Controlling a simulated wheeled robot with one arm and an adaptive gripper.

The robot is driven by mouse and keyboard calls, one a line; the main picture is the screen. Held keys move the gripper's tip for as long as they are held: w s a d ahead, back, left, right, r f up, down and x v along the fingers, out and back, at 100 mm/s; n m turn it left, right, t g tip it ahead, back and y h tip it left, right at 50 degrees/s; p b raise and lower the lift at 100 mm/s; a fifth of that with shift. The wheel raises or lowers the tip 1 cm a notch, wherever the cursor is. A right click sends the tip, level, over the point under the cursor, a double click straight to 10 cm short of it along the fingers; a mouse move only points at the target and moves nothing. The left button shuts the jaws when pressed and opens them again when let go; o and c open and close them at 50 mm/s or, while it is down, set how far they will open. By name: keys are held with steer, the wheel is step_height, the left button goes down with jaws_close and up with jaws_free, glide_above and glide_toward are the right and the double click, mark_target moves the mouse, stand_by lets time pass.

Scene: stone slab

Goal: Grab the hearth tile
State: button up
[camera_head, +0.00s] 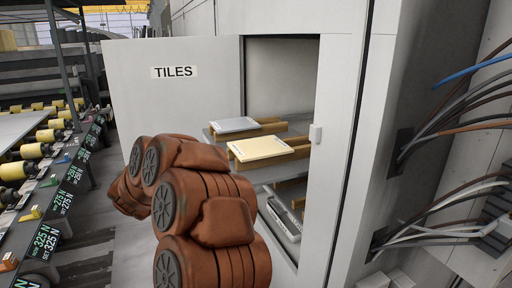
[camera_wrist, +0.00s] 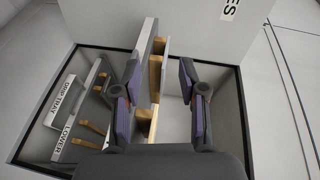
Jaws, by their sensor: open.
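In the head view, two flat tiles lie on wooden bearers on a shelf inside an open cabinet: a cream tile (camera_head: 262,148) in front and a grey-white tile (camera_head: 234,125) behind it. Their small markings are unreadable, so I cannot tell which is the hearth tile. In the wrist view, my gripper (camera_wrist: 162,88) is open, its two padded fingers apart inside the cabinet's outline. Pale slab edges and wooden bearers (camera_wrist: 155,74) show between and beyond the fingers. I cannot tell whether a finger touches anything. My gripper is hidden behind my arm in the head view.
The cabinet door (camera_head: 172,95), labelled TILES, stands open at left. The cabinet's right wall (camera_head: 345,150) bounds the opening. A lower shelf holds a tray-like piece (camera_head: 284,220); "DRIP TRAY" and "LOWER" labels show in the wrist view. Cables (camera_head: 450,120) hang at right, a roller line (camera_head: 35,150) left.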

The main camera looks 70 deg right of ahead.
steer(key=s+d+m+g+h, duration=0.2)
steer(key=s+d+m+g, duration=0.3)
steer(key=s+d, duration=0.3)
steer(key=m+g, duration=0.3)
steer(key=g, duration=0.2)
glide_toward(238, 149)
steer(key=d+f, duration=0.1)
steer(key=d, duration=0.2)
steer(key=shift+h, duration=0.3)
steer(key=shift+s+p+x, duration=0.15)
steer(key=shift+p+x, duration=0.6)
steer(key=shift+x, duration=0.8)
steer(key=shift+s+p+x, duration=0.1)
steer(key=shift+p+x, duration=0.6)
steer(key=shift+x, duration=0.85)
steer(key=shift+d+f, duration=0.1)
steer(key=shift+d, duration=0.45)
steer(key=shift+c, duration=0.3)
jaws_close()
